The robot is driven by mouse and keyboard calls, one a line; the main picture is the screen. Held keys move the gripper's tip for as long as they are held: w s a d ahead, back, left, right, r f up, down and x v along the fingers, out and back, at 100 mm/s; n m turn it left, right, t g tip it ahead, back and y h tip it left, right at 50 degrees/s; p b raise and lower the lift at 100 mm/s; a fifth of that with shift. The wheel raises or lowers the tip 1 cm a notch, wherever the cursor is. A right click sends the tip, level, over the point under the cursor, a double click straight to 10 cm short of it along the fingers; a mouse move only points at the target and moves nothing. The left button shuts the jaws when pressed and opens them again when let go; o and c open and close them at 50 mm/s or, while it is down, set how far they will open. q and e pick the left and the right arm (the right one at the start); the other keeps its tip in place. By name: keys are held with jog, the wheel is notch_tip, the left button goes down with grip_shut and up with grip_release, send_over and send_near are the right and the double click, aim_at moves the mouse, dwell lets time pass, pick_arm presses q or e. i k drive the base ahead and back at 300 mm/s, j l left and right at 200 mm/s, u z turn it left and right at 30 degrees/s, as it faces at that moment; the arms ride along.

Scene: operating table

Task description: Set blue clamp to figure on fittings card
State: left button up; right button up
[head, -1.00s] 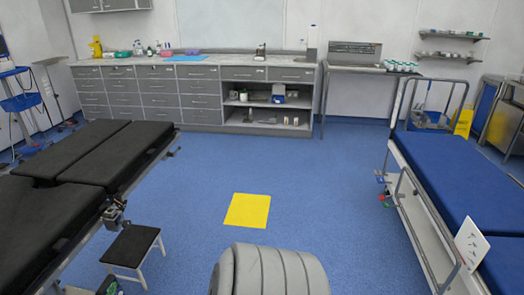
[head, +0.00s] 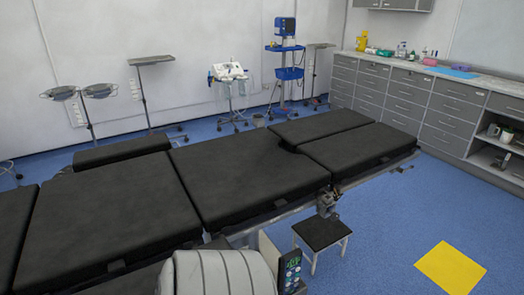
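The blue clamp cannot be made out in the present head view. The card with small figures, seen a second ago at the right, is out of view. A dark metal clamp-like fitting (head: 326,203) sits at the side rail of the black operating table (head: 245,178); it does not look blue. A hand control with coloured buttons (head: 290,270) shows at the table's near side. Neither of my grippers is in view.
A small black-topped step stool (head: 322,232) stands beside the table. A yellow mat (head: 450,268) lies on the blue floor at the right, with clear floor around it. Grey drawer cabinets (head: 395,95) line the back wall. Wheeled stands (head: 228,75) stand behind the table.

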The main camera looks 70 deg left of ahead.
aim_at(326, 203)
jog(key=u, duration=1.75)
